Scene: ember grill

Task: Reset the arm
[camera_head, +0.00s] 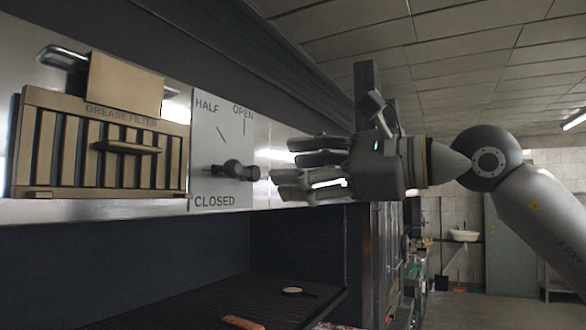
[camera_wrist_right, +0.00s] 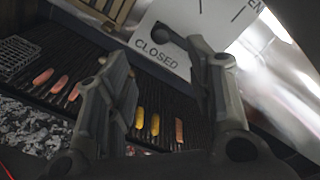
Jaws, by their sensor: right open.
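My right gripper (camera_head: 300,176) is raised in front of the steel hood panel, its fingers pointing left toward a dark knob (camera_head: 240,171). The fingers are apart with nothing between them. In the right wrist view the open fingers (camera_wrist_right: 165,95) frame the grill below. The knob sits on a plate (camera_head: 222,125) marked HALF, OPEN and CLOSED; a small gap shows between it and my fingertips. My right arm (camera_head: 540,205) comes in from the right, bent at the elbow. My left gripper is not in view.
A grease filter (camera_head: 100,140) with a handle is mounted left of the plate. A sink (camera_head: 464,235) stands far behind.

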